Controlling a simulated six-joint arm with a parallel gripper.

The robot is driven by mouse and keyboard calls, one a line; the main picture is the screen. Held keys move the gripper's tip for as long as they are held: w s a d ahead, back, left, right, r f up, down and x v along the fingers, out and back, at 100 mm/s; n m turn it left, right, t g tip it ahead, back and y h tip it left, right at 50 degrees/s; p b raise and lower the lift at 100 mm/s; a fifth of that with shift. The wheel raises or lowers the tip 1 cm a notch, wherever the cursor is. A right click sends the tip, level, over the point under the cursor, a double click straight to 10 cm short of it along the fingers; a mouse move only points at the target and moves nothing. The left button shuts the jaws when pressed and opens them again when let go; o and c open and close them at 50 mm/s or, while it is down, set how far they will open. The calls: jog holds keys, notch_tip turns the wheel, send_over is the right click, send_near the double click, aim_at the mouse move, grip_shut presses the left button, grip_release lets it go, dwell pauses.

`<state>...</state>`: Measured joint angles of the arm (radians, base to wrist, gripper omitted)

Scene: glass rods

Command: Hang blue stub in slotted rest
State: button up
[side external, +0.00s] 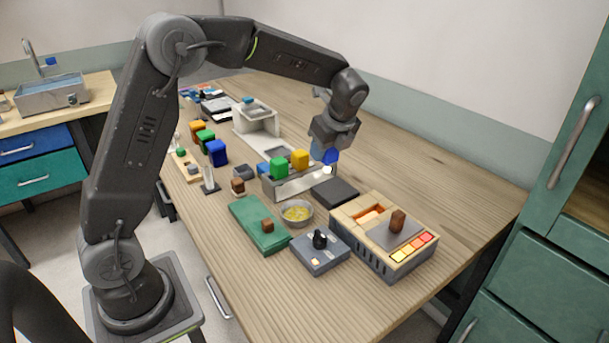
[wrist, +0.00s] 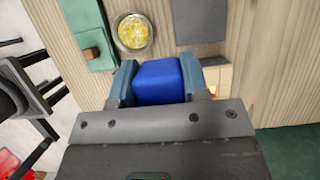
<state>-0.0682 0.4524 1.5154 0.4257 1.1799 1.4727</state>
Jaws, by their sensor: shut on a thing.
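My gripper (side external: 325,150) is shut on the blue stub, whose blue block (side external: 331,156) shows below the jaws in the side view, with a pale tip under it. In the wrist view the blue stub (wrist: 158,82) sits between the two jaws (wrist: 159,65), and its lower part is hidden. The slotted rest (side external: 292,187) appears to be the grey metal rack left of and below my gripper.
A dark square pad (side external: 335,192) lies just right of the rest. In front are a bowl of yellow bits (side external: 297,213), a green case (side external: 259,228), a grey knob box (side external: 319,252) and a tan heater-like box (side external: 384,240). The table's right side is clear.

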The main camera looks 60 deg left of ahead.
dwell(0.3)
jog(key=w+a+f, duration=0.3)
jog(key=w+a, duration=0.2)
jog(key=a, duration=0.3)
jog(key=w+a+f, duration=0.2)
jog(key=w+a, duration=0.3)
jog(key=a, duration=0.2)
jog(key=shift+s+f, duration=0.15)
jog(key=shift+f, duration=1.25)
jog(key=shift+s+f, duration=0.1)
jog(key=shift+f, duration=1.3)
jog(key=o, duration=1.1)
